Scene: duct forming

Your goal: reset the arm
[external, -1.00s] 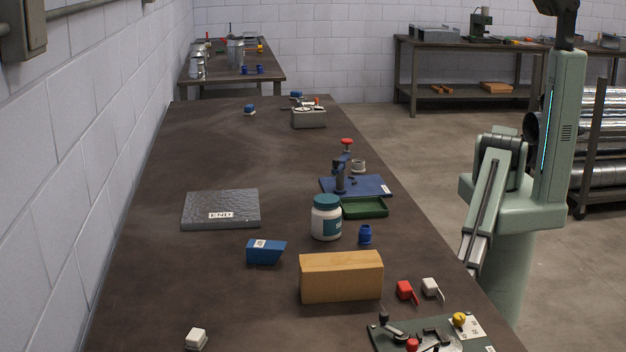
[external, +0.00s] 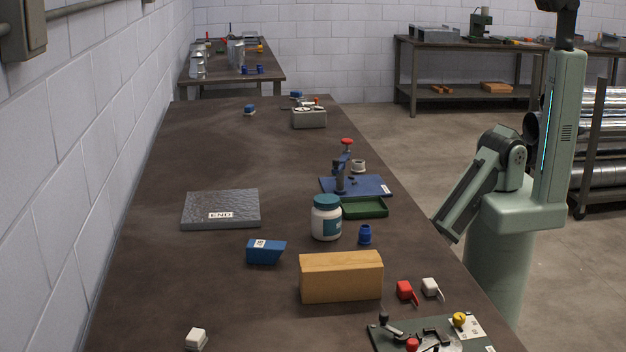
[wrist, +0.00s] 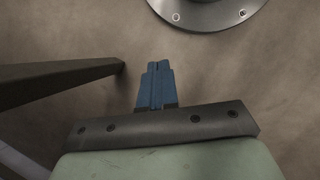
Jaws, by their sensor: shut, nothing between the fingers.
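My gripper (wrist: 158,68) shows in the wrist view with its two blue fingers pressed together, shut and empty. Below it in that view is a brown floor-like surface. In the external view my arm hangs folded at the right, beside the long brown table's (external: 235,155) right edge. My gripper is hidden there, below the table edge.
On the table are a wooden block (external: 340,277), a white jar with teal lid (external: 326,218), a blue block (external: 265,252), a grey END plate (external: 220,209), a green tray (external: 364,208) and a blue clamp base (external: 356,186). A dark leg-like bar (wrist: 60,80) lies left of my gripper.

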